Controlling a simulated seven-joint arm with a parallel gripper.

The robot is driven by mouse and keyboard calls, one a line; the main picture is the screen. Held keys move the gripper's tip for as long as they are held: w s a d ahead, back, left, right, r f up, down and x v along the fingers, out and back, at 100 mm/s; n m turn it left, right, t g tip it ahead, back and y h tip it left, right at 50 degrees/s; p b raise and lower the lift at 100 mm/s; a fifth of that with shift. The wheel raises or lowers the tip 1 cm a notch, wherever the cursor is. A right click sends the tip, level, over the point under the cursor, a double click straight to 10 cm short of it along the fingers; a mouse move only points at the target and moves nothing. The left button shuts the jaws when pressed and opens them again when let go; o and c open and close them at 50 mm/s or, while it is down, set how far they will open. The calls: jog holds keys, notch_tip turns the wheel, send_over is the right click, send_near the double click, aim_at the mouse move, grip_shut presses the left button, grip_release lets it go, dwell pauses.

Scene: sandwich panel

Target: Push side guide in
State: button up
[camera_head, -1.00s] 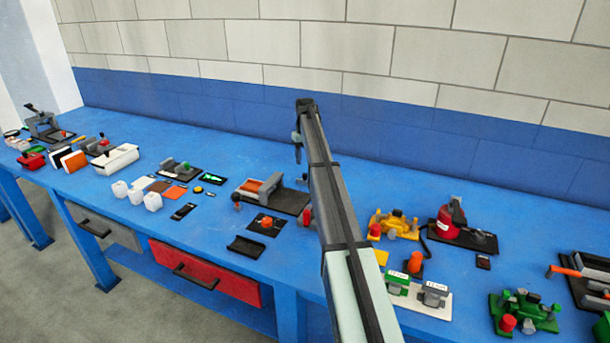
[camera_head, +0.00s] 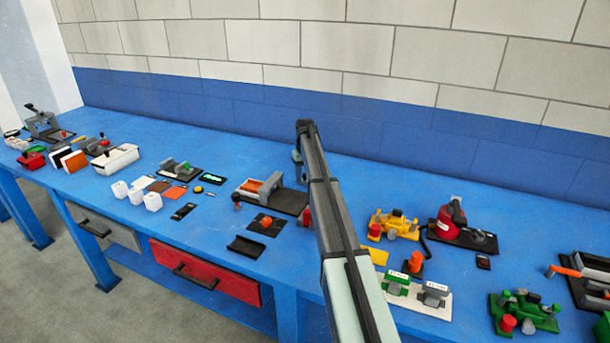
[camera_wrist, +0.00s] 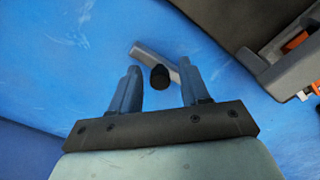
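In the wrist view, a grey bar with a round black knob (camera_wrist: 160,77) lies between and just beyond my fingers; it looks like the side guide. My gripper (camera_wrist: 159,68) is open, one finger on each side of the knob, with no visible contact. The height gap cannot be told. A grey fixture with orange parts (camera_wrist: 282,55) is at the right of that view. In the head view, a grey fixture on a dark base (camera_head: 270,193) stands left of my arm. My gripper is mostly hidden there behind my arm; the guide cannot be made out.
An orange button on a black plate (camera_head: 265,223) and a black tray (camera_head: 245,247) lie in front of the fixture. A yellow device (camera_head: 392,224) and a red device (camera_head: 450,222) stand right of my arm. Bare blue bench lies behind the fixture.

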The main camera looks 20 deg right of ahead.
grip_shut()
dwell(0.4)
jog(key=shift+s+a, duration=1.55)
jog(key=shift+a, duration=0.05)
jog(key=shift+o, duration=0.5)
grip_release()
jog(key=shift+r, duration=0.1)
notch_tip(320, 180, up, 14)
